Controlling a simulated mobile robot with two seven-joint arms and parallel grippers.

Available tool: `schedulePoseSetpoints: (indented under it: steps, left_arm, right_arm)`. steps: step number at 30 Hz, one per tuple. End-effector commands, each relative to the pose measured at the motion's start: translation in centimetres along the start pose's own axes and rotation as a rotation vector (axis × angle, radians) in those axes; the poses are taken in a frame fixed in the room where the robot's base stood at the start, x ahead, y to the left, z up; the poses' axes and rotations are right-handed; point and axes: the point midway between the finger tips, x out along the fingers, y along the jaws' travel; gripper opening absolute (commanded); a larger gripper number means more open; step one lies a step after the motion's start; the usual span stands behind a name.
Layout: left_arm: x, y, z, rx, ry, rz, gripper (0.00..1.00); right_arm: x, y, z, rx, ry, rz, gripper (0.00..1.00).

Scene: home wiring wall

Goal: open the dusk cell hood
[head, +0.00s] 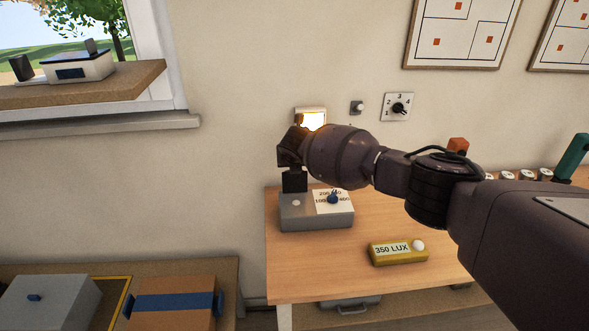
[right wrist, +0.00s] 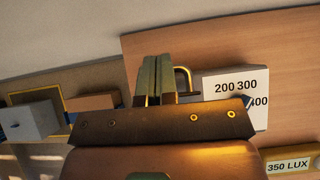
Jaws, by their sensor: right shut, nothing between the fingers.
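No part in view is plainly marked as the dusk cell hood. A white unit (head: 78,66) with a dark panel and dark top stands on the window sill, and I cannot tell whether it is the dusk cell. A grey box (head: 318,217) with a numbered dial face and blue knob sits at the table's back left; its white face shows in the right wrist view (right wrist: 235,88). My right gripper (head: 294,186) is shut and empty at this box, and its fingers show in the right wrist view (right wrist: 156,75). I cannot tell whether they touch it. My left gripper is not in view.
A lit lamp (head: 313,119), a small switch (head: 357,107) and a rotary dial (head: 398,107) are on the wall. A yellow "350 LUX" block (head: 398,251) lies on the table. A grey box (head: 45,302) and a blue-banded cardboard box (head: 174,303) stand lower left.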

Motion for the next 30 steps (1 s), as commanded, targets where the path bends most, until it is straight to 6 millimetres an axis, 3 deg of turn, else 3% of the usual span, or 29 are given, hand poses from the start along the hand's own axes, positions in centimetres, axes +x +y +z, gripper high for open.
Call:
schedulePoseSetpoints:
  steps: [13,26,30]
  left_arm:
    - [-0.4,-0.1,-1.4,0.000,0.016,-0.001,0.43]
    - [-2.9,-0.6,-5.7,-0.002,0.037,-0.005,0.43]
    - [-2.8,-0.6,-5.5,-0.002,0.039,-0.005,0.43]
  right_arm:
    - [-1.4,0.1,0.9,0.000,-0.003,0.000,0.00]
    - [-5.3,0.5,1.8,0.002,-0.001,-0.002,0.00]
    - [-7.2,0.5,3.4,0.003,-0.004,0.000,0.00]
